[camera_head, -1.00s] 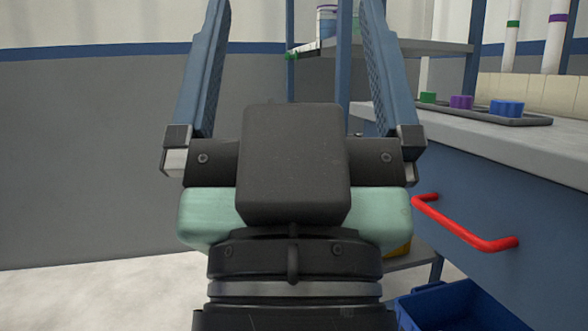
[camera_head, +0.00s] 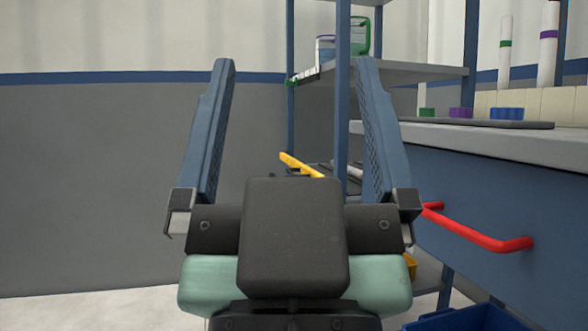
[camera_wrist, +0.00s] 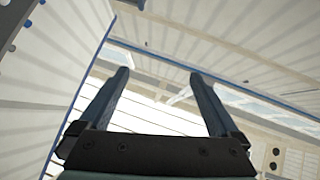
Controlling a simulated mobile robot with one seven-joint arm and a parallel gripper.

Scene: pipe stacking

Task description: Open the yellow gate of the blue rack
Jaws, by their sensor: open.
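The blue rack (camera_head: 342,100) stands ahead in the head view, with upright posts and shelves. The yellow gate (camera_head: 302,166) shows as a slanted yellow bar at its lower shelf, seen between my fingers. The right part of the gate is hidden behind my gripper or unclear. My gripper (camera_head: 294,64) is open and empty, fingers pointing up in the picture, apart from the gate and nearer the camera. The wrist view shows my open fingers (camera_wrist: 159,75) against walls and ceiling; I cannot make out the gate there.
A blue workbench with a red handle (camera_head: 480,232) stands at the right. On its top are a dark tray (camera_head: 490,125) with coloured pieces and upright white pipes (camera_head: 503,55). A blue bin (camera_head: 465,319) is at the lower right. Floor at the left is clear.

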